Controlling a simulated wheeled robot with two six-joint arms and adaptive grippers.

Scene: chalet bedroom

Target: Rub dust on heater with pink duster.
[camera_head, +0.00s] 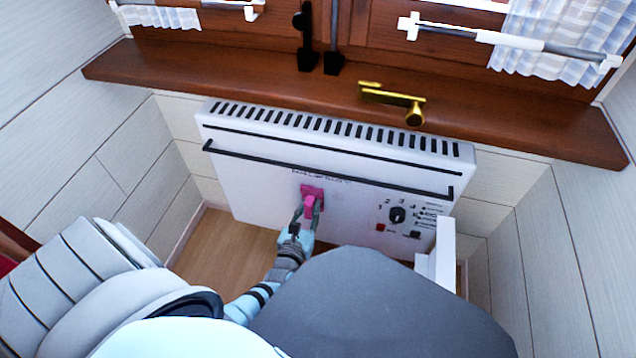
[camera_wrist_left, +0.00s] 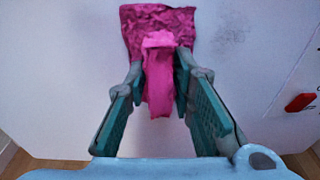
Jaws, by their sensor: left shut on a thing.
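The heater (camera_head: 268,187) is a white box on the wall below the window sill, with a slotted top and a black rail. My left gripper (camera_head: 308,208) is shut on the pink duster (camera_head: 312,190) in front of the heater's front panel. In the left wrist view, the gripper's fingers (camera_wrist_left: 160,85) grip the duster's handle, and its flat pink pad (camera_wrist_left: 185,22) lies at the white panel; whether it presses on it is hard to tell. A grey smudge of dust (camera_wrist_left: 232,32) shows on the panel just right of the pad. My right gripper is not in view.
A dial (camera_head: 397,214) and a red switch (camera_head: 380,227) sit on the heater's right part. The wooden sill (camera_head: 235,88) juts out above, with a brass handle (camera_head: 395,98) over it. Wooden floor (camera_head: 222,245) shows at the lower left.

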